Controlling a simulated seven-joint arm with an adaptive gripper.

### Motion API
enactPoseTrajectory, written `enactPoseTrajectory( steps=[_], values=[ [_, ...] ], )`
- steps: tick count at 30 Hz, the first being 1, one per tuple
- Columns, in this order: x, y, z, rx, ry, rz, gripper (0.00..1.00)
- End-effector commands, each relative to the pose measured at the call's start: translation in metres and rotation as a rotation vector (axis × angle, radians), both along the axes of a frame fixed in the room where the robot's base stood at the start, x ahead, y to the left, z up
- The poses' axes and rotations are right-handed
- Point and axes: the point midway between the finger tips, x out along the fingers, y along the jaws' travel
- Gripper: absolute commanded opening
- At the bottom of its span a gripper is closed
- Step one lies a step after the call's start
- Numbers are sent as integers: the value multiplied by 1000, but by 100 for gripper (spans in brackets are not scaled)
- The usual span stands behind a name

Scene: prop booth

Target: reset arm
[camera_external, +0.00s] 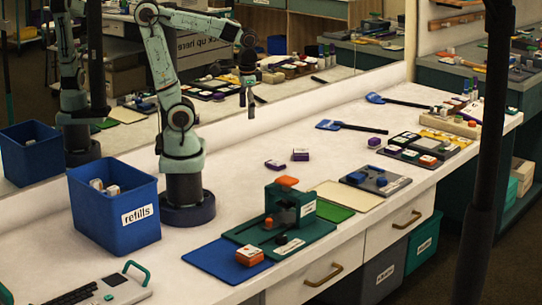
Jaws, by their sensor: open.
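My gripper (250,100) hangs from the raised arm, fingers down, high above the back of the white counter (240,150) and near the mirror. It is open and I see nothing in it. No object touches it. The fingers are small and dark in this view.
A blue bin labelled "refills" (113,205) stands left of my base. A green fixture (282,215), a blue mat (205,262) and an orange-and-white box (249,256) lie at the front. Small purple boxes (300,155) and a blue-headed tool (350,127) lie right. The mirror (330,80) bounds the back.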

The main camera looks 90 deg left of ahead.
Motion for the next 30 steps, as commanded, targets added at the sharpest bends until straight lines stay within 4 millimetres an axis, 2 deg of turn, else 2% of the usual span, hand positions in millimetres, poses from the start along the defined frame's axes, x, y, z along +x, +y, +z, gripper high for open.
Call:
enactPoseTrajectory(
  steps=[1,3,6,30],
  values=[
    [-17,-7,-6,-1,-2,-56,80],
    [-34,-12,-13,-4,1,-113,80],
    [-46,-15,-19,-7,5,-154,80],
    [-47,-16,-20,-7,8,-158,80]
  ],
)
